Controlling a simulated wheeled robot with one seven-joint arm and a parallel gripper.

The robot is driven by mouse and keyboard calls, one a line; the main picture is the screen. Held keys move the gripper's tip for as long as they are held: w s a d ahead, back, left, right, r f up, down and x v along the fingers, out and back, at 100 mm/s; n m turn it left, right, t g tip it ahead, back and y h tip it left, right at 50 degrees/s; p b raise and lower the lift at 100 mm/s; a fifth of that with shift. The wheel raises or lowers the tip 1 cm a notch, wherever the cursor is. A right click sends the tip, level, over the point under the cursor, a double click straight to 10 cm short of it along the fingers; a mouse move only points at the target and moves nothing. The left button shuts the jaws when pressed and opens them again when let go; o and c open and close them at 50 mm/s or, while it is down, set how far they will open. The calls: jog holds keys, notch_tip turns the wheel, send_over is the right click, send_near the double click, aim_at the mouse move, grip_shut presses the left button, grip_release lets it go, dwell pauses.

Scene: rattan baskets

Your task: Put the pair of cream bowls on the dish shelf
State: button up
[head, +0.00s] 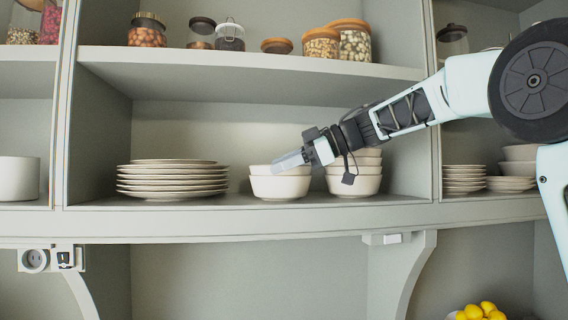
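A pair of nested cream bowls (280,187) stands upright on the dish shelf (240,204), between a stack of cream plates (172,185) and a taller stack of cream bowls (355,187). My gripper (290,162) reaches in from the right, tilted down, with its fingers over the pair's rim. The fingers overlap the bowls in the picture. I cannot tell whether they touch the bowls or are open or shut. The wrist hides part of the taller bowl stack.
An upper shelf (240,63) holds several lidded jars (322,42) above my arm. A divider (433,150) separates more plates (464,177) and bowls on the right. A white pot (18,178) stands far left. Yellow fruit (480,312) lies below right.

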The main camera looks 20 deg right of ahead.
jog(key=b+v, duration=0.2)
jog(key=v, duration=1)
dwell(0.4)
